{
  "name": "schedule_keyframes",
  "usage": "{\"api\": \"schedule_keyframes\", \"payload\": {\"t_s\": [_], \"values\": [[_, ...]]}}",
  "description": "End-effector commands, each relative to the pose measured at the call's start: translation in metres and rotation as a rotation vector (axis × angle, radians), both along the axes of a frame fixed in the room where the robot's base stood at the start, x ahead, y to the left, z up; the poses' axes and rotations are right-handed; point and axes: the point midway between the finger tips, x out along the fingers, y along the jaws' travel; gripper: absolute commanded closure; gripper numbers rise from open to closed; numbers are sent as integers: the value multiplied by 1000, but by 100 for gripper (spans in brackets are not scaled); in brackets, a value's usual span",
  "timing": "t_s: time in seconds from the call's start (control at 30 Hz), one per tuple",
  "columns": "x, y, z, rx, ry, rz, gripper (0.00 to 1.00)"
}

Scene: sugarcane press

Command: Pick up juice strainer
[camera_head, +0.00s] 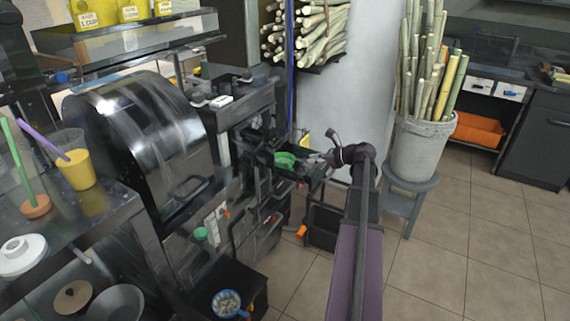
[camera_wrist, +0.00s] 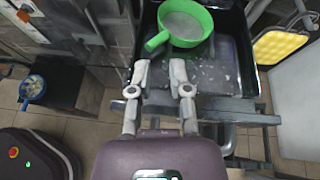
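The green juice strainer (camera_wrist: 190,22) sits in a black tray (camera_wrist: 232,72) in the wrist view, its handle (camera_wrist: 157,40) pointing down and left toward my gripper. In the head view the strainer (camera_head: 285,159) shows small and green beside the press. My gripper (camera_wrist: 160,66) is open and empty, its two fingertips apart just short of the strainer's handle. In the head view my gripper (camera_head: 318,160) is at the tray's right side, partly hard to make out.
The dark metal press (camera_head: 150,130) stands left of the tray. A blue bowl (camera_head: 228,303) sits on a low black surface below. A bucket of sugarcane (camera_head: 420,145) stands on a grey stool (camera_head: 402,205) to the right. The tiled floor at right is clear.

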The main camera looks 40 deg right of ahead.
Motion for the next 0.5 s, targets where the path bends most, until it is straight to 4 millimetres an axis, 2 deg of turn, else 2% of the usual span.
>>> {"api": "schedule_keyframes", "payload": {"t_s": [0.27,0.5], "values": [[15,8,-10,-1,1,2,75],[44,22,-24,-2,0,2,75]]}}
